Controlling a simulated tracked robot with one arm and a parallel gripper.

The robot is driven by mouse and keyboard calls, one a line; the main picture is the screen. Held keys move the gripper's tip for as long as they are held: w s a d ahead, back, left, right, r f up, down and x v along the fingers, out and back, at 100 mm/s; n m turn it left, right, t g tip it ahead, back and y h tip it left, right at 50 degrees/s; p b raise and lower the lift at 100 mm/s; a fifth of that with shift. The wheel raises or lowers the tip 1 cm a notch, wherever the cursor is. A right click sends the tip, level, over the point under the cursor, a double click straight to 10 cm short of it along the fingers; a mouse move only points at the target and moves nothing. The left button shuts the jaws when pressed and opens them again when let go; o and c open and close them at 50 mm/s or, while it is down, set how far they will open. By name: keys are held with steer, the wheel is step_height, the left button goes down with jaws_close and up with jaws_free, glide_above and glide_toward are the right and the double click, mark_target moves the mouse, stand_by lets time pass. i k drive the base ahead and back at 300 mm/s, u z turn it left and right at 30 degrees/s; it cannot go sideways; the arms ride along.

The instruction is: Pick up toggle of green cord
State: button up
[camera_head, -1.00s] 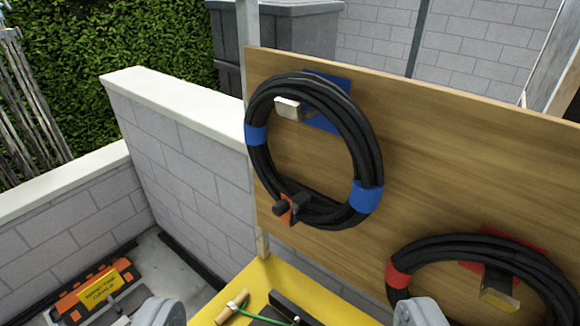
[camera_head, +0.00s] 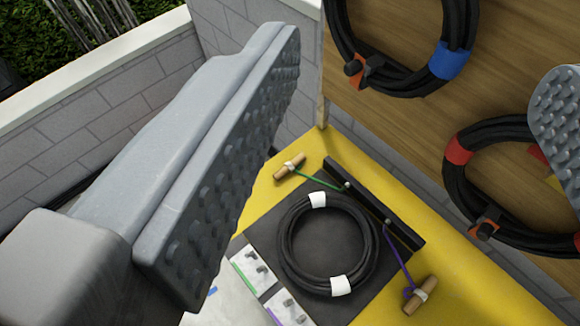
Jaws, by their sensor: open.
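The wooden toggle (camera_head: 289,166) of the green cord lies on the yellow surface at its far left corner, in the middle of the view. The green cord (camera_head: 322,181) runs from it to a black bar (camera_head: 375,203). My gripper (camera_head: 420,80) is open and empty, with one large studded grey jaw on the left and the other partly in view at the right edge. The jaws are in the foreground, apart from the toggle. A second wooden toggle (camera_head: 420,295) with a purple cord (camera_head: 399,258) lies at the lower right.
A black cable coil with white bands (camera_head: 327,243) lies on a black mat. Cable coils with blue (camera_head: 453,62) and red (camera_head: 459,150) bands hang on a wooden board (camera_head: 400,125) behind the yellow surface (camera_head: 349,153). A block wall (camera_head: 240,25) stands behind left.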

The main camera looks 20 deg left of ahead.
mark_target(289, 167)
steer(key=z, duration=1.75)
steer(key=k, duration=1.05)
steer(key=u, duration=1.6)
steer(key=i, duration=1)
steer(key=z, duration=0.05)
